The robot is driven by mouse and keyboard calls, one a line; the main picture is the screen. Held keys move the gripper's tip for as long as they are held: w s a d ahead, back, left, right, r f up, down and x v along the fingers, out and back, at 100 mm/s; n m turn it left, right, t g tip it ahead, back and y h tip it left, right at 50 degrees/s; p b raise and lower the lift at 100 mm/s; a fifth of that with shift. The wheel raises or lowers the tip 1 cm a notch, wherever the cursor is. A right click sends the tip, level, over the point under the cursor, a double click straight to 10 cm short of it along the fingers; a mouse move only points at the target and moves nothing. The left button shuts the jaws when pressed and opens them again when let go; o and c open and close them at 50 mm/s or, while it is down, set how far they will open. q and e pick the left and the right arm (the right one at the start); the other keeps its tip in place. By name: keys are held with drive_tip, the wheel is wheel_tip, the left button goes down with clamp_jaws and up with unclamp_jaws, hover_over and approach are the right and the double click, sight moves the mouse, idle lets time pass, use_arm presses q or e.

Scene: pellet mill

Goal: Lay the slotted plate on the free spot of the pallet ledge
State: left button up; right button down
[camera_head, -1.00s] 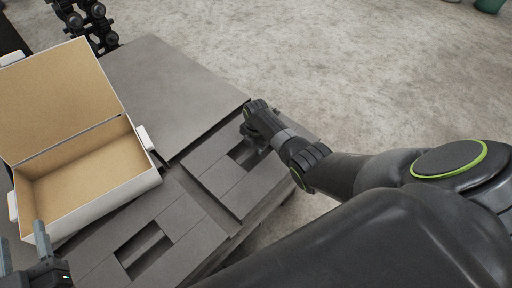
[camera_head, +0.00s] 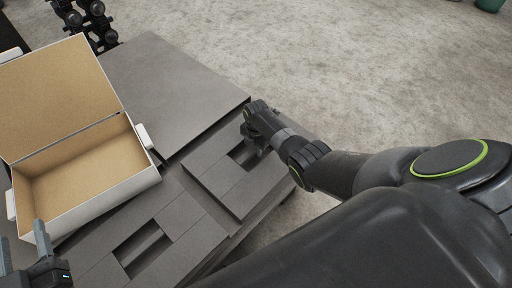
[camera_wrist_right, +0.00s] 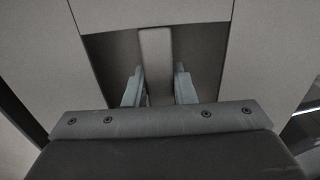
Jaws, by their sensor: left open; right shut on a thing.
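The slotted plate (camera_head: 232,187) is grey and lies flat, or nearly so, along the right side of the grey pallet ledge (camera_head: 194,191). I cannot tell whether it is fully seated. My right gripper (camera_head: 250,143) is at its far end, over the dark slot. In the right wrist view my right gripper (camera_wrist_right: 157,80) has a finger on each side of a narrow bar of the plate (camera_wrist_right: 155,55), shut on it. My left gripper (camera_head: 21,235) is open and empty at the lower left, in front of the white box.
A white box (camera_head: 105,195) with a tan inside and open lid stands on the left. A similar grey plate (camera_head: 190,238) with a dark slot lies nearer to me. A large flat grey slab (camera_head: 175,90) lies behind. Open concrete floor is to the right.

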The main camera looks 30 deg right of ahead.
drive_tip(key=shift+w+r, duration=0.2)
drive_tip(key=shift+w, duration=0.05)
drive_tip(key=c, duration=1.2)
unclamp_jaws()
drive_tip(key=shift+s, duration=0.1)
drive_tip(key=shift+o, duration=0.9)
drive_tip(key=shift+s+f, duration=0.3)
drive_tip(key=shift+f, duration=0.05)
drive_tip(key=o, duration=0.6)
drive_tip(key=shift+r, duration=0.1)
drive_tip(key=shift+w, duration=0.1)
drive_tip(key=shift+r, duration=0.15)
drive_tip(key=shift+r+p, duration=0.5)
drive_tip(key=shift+p, duration=0.05)
drive_tip(key=shift+o, duration=1)
drive_tip(key=shift+w+r+p, duration=0.1)
drive_tip(key=shift+r+p, duration=0.2)
drive_tip(key=shift+p, duration=0.05)
